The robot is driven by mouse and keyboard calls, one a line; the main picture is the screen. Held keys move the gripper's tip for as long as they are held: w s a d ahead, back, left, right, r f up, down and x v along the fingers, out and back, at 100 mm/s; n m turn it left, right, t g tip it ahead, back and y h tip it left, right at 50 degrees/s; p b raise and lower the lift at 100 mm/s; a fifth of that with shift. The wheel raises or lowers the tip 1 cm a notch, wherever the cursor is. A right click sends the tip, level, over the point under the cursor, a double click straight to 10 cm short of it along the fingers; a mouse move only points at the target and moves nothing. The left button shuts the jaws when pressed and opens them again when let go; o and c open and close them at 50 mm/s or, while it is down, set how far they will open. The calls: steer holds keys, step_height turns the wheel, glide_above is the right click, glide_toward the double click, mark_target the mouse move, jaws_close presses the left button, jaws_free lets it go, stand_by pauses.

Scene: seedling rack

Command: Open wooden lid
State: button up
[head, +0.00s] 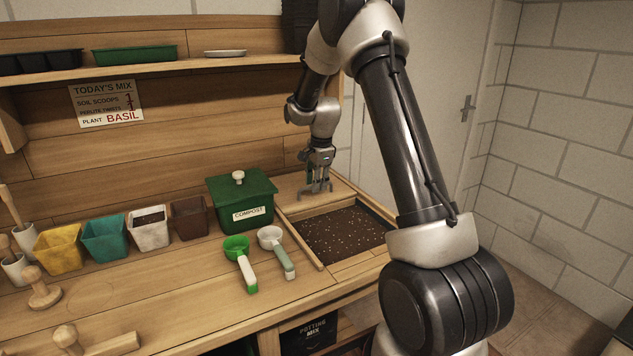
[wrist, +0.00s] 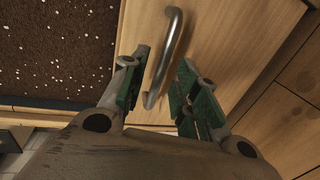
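The wooden lid (wrist: 235,40) is a pale flat panel beside the dark, white-flecked soil in the wrist view. A curved silver bar handle (wrist: 171,48) stands on it. My gripper (wrist: 164,62) is open, with one green-padded finger on each side of the handle's lower part; I cannot tell whether either finger touches it. In the head view my gripper (head: 316,188) points down over the wooden surface (head: 288,190) behind the soil bin. The handle cannot be made out there.
The soil bin (head: 345,234) lies in front of my gripper, and a green compost box (head: 232,202) stands to its left. Two scoops (head: 240,262) lie on the bench, with several pots further left. A shelf (head: 180,68) runs along the back wall.

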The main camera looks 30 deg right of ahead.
step_height(320, 180, up, 12)
steer(key=s, duration=0.2)
steer(key=shift+s, duration=0.2)
steer(key=shift+f, duration=0.1)
stand_by(0.6)
steer(key=s+a+r+n, duration=0.1)
steer(key=s+n, duration=0.5)
steer(key=s, duration=0.6)
steer(key=s+a+r+n+t, duration=0.1)
steer(key=s+r+n, duration=0.3)
steer(key=s, duration=0.9)
steer(key=s+a+r+n+t, duration=0.1)
steer(key=s+a+r+n, duration=0.1)
steer(key=s+n, duration=0.5)
steer(key=shift+s+a+r+n, duration=0.35)
steer(key=shift+s+r, duration=0.1)
steer(key=shift+s, duration=2.45)
